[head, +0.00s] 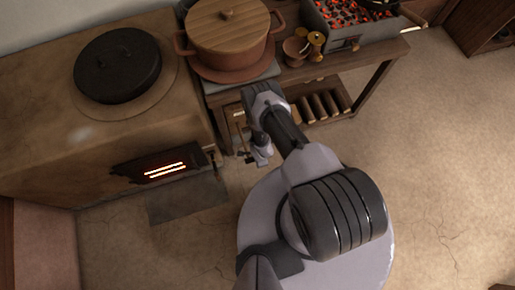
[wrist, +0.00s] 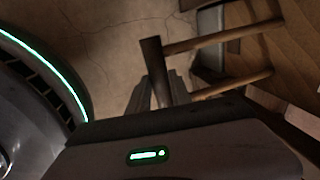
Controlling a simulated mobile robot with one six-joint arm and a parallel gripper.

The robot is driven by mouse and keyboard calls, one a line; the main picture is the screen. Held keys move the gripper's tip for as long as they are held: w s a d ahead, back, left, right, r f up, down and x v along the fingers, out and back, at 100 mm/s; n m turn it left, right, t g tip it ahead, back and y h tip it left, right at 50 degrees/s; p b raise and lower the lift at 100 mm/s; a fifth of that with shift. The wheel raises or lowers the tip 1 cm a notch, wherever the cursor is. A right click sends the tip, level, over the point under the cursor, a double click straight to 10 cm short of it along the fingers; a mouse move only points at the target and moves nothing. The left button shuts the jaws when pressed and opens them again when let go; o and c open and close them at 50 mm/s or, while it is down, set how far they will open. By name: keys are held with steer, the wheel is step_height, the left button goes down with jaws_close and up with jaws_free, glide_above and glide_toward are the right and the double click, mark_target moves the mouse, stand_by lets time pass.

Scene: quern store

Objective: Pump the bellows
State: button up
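A dark upright bar, which looks like the bellows handle (wrist: 152,56), stands in the wrist view with two wooden rods (wrist: 222,36) running off to the right. My gripper (wrist: 158,92) has one finger on each side of the bar's lower part, with no clear gap seen, so it looks shut on it. In the head view my gripper (head: 262,156) is low beside the stove's right side, in front of the wooden bench. The bellows body is not clearly seen in the head view; my arm covers part of that area.
The clay stove (head: 50,130) has a black lidded pan (head: 117,65) on top and a glowing fire slot (head: 163,168). The bench (head: 372,90) bears a lidded pot (head: 228,48) and a coal brazier (head: 350,20). The floor (head: 450,170) at right is clear.

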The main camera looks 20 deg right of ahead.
jaws_close()
stand_by(1.0)
